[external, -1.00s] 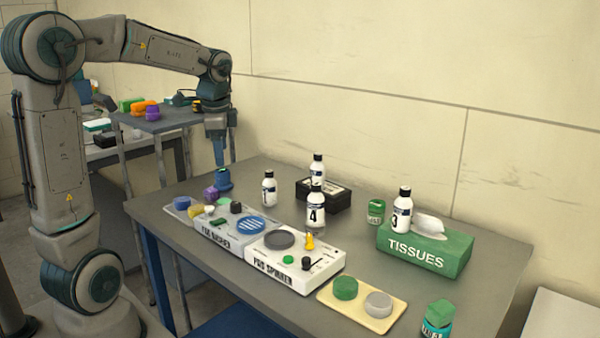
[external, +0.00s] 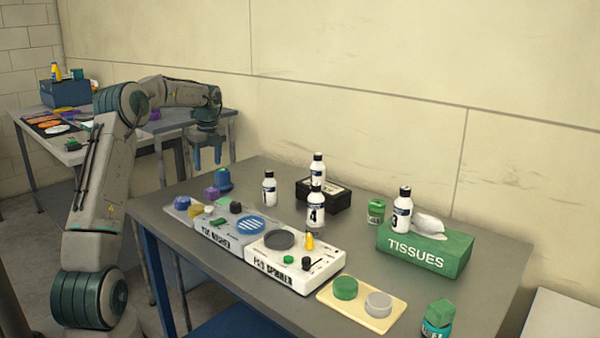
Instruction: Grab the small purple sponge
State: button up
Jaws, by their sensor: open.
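A small purple block (external: 211,193), like a sponge, sits at the left end of the front table beside the grey panel. More purple (external: 155,115) shows on the back table, partly behind my arm; I cannot tell which is the small sponge. My gripper (external: 208,160) is open and empty, fingers pointing down, in front of the back table and beyond the front table's far left corner. It is apart from both purple things.
A dark blue object (external: 223,180) stands just behind the purple block. The grey panel (external: 206,232) and white panel (external: 310,269) fill the table's front. Several bottles, a black box (external: 335,197) and a green tissue box (external: 424,250) stand further right.

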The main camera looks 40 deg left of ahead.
send_over(211, 189)
jog(key=f, duration=0.6)
jog(key=shift+s+d, duration=0.15)
jog(key=shift+s, duration=0.2)
jog(key=shift+w+f, duration=0.2)
jog(key=shift+f, duration=1.15)
jog(key=shift+w+f, duration=0.15)
jog(key=shift+f, duration=1.15)
jog(key=c, duration=1)
